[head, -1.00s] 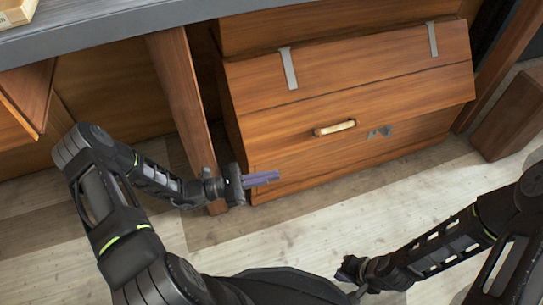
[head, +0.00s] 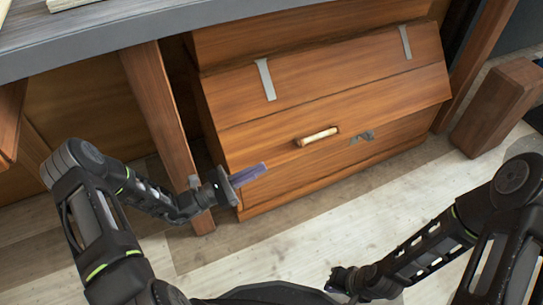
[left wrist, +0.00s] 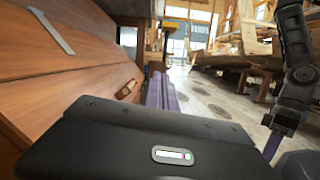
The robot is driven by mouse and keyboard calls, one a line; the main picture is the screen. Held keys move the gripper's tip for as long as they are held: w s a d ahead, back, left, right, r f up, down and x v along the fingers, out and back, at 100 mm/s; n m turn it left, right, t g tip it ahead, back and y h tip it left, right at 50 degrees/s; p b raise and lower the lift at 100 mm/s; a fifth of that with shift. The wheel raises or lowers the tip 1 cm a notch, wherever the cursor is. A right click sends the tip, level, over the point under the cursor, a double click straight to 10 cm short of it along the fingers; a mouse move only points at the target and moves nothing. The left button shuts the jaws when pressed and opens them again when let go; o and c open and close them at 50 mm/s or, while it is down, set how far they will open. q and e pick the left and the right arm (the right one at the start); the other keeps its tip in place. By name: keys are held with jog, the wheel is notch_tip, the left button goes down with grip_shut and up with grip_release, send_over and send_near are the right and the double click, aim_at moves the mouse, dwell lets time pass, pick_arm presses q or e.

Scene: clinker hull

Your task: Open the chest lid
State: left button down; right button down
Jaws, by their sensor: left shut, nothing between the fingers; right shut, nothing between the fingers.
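The wooden chest (head: 290,166) stands on the floor in the head view, its lid (head: 340,72) down. Two grey metal straps lie across the lid, and a pale handle (head: 317,136) and a grey latch (head: 362,136) sit on the front. My left gripper (head: 250,174) is shut and empty, in front of the chest's left front, left of and lower than the handle in the picture. In the left wrist view the chest (left wrist: 50,65) is at left, with the handle (left wrist: 127,88) near the purple fingers (left wrist: 162,95). My right gripper (head: 335,278) is low in the head view, apart from the chest.
A grey worktop (head: 190,35) crosses above the chest. A wooden post (head: 165,130) stands just left of it, close to my left arm. A wooden block (head: 497,108) stands at the right. The plank floor (head: 270,240) before the chest is clear.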

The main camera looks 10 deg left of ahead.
pick_arm(q)
jog(key=w+d+r+b, duration=0.1)
jog(key=w+d+r, duration=0.1)
jog(key=r, duration=0.3)
jog(key=shift+w+d, duration=0.15)
jog(key=shift+d, duration=0.75)
dwell(0.9)
jog(key=p+v, duration=0.1)
jog(key=v, duration=0.6)
jog(key=shift+s+a, duration=0.2)
jog(key=shift+a, duration=0.1)
